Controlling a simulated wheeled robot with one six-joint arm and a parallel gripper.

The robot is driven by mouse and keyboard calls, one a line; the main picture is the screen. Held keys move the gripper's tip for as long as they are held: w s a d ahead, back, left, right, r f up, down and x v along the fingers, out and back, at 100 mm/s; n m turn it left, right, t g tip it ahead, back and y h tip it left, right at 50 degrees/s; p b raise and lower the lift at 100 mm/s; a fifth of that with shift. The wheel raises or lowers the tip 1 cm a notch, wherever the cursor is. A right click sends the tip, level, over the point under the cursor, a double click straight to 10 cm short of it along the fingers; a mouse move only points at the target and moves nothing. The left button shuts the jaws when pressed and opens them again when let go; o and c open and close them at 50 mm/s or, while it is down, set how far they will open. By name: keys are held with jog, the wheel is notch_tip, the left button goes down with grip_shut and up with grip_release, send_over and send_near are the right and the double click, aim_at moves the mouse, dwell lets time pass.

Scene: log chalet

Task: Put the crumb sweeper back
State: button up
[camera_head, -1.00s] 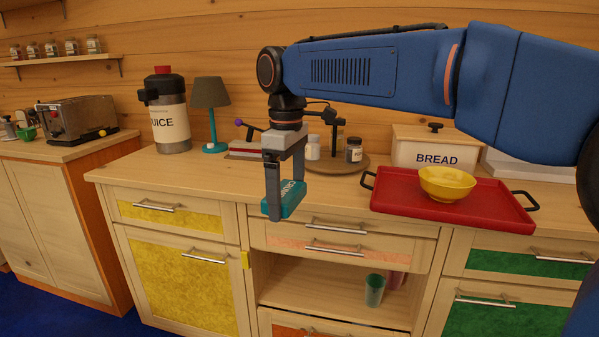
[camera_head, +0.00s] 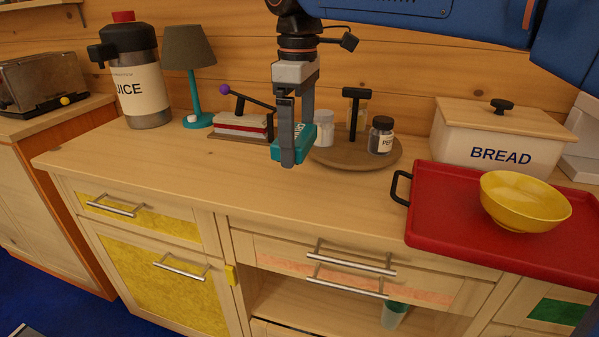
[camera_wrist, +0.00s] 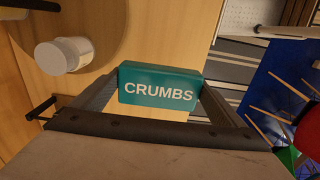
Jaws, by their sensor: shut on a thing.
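The crumb sweeper is a small teal block (camera_head: 278,152) with white lettering. In the wrist view the sweeper (camera_wrist: 160,84) reads "CRUMBS" and sits between my two fingers. My gripper (camera_head: 288,150) is shut on it, in front of the wooden turntable with the jars. One finger hides part of the sweeper in the head view. I cannot tell whether the sweeper touches the counter (camera_head: 230,185) or hangs a little above it.
The round turntable (camera_head: 345,158) carries a pepper jar (camera_head: 381,136) and a white jar (camera_head: 323,128). A juice jug (camera_head: 135,85), lamp (camera_head: 188,50) and lever device (camera_head: 240,125) stand left. A red tray (camera_head: 450,225) with a yellow bowl (camera_head: 524,200) and the bread box (camera_head: 495,145) are right.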

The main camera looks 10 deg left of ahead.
aim_at(298, 134)
jog(key=shift+f, duration=4.05)
jog(key=shift+f, duration=0.15)
jog(key=o, duration=0.7)
notch_tip(298, 134, up, 12)
jog(key=shift+r, duration=0.15)
jog(key=shift+s, duration=0.2)
